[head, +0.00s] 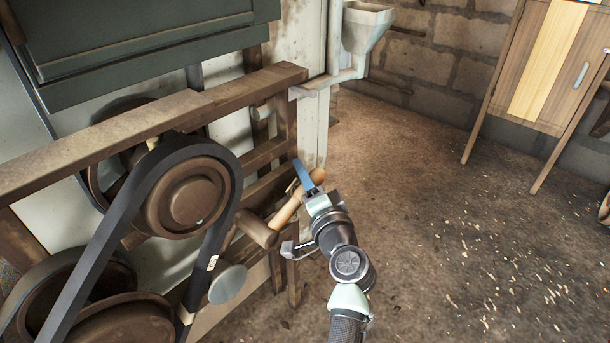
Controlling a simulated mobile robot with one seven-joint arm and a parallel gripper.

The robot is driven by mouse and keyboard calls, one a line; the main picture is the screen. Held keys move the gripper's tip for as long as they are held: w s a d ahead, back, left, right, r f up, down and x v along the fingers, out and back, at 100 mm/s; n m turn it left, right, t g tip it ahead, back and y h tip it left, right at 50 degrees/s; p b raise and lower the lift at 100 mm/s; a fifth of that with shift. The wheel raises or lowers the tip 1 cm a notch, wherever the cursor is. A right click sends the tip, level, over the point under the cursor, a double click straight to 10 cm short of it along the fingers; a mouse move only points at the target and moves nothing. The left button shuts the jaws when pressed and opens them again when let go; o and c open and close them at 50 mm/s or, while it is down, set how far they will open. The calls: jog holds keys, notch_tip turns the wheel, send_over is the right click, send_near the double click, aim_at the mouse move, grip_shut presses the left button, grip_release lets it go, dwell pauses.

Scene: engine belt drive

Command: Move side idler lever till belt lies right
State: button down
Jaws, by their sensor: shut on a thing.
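The black belt (133,188) loops over the upper brown pulley (190,195) and runs down toward the lower brown pulley (125,322). A small pale mark (212,263) shows on its right run. The side idler lever (287,211) is a light wooden handle. It rises to the right from a brown wooden cylinder (256,229) beside the belt's right run. My gripper (307,180), with blue fingers, is shut on the lever near its upper end. The fingers partly cover the handle. I cannot tell whether the cylinder touches the belt.
A grey disc (228,284) stands beside the belt's lower right run. A wooden frame rail (130,135) crosses above the pulleys, with a post (286,125) behind the lever. A grey hopper (365,28) and a wooden cabinet (545,60) stand farther back. The floor at right is open.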

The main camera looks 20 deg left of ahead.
jog(key=shift+f, duration=0.1)
dwell(0.3)
jog(key=f, duration=0.1)
jog(key=f+m+p, duration=0.1)
jog(key=f+m+g+p, duration=0.1)
jog(key=shift+w+d+f+h, duration=0.15)
jog(key=shift+w+h, duration=0.1)
jog(key=shift+h, duration=0.15)
jog(key=c, duration=0.5)
grip_release()
jog(key=p+v, duration=0.4)
jog(key=v, duration=0.9)
